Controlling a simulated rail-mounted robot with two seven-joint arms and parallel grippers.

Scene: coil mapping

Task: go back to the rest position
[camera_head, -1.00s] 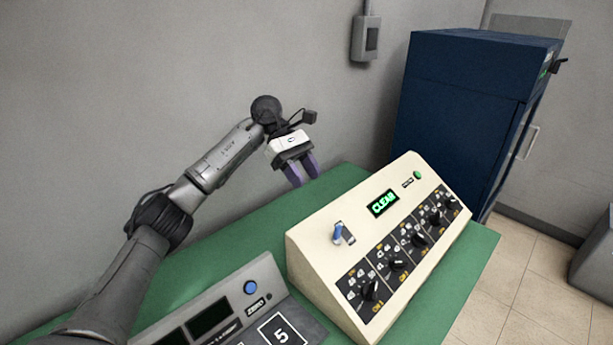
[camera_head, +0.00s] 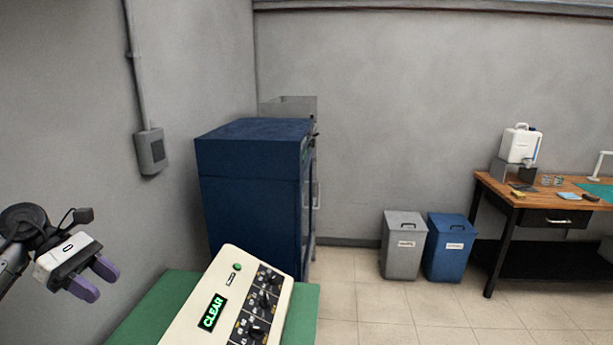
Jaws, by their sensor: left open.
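My left gripper (camera_head: 96,281) is at the lower left of the head view. Its two purple fingers are apart with nothing between them. It hangs in the air to the left of the cream control box (camera_head: 190,318), not touching it. The box has a lit green display reading CLEAR (camera_head: 212,312), a green button and several black knobs. Its lower part is cut off by the picture's edge. My right gripper is not in view.
The box stands on a green-topped table (camera_head: 157,302). Behind it is a dark blue cabinet (camera_head: 247,190). A grey bin (camera_head: 403,247) and a blue bin (camera_head: 449,250) stand by the back wall. A wooden workbench (camera_head: 535,202) is at the right. The tiled floor between is clear.

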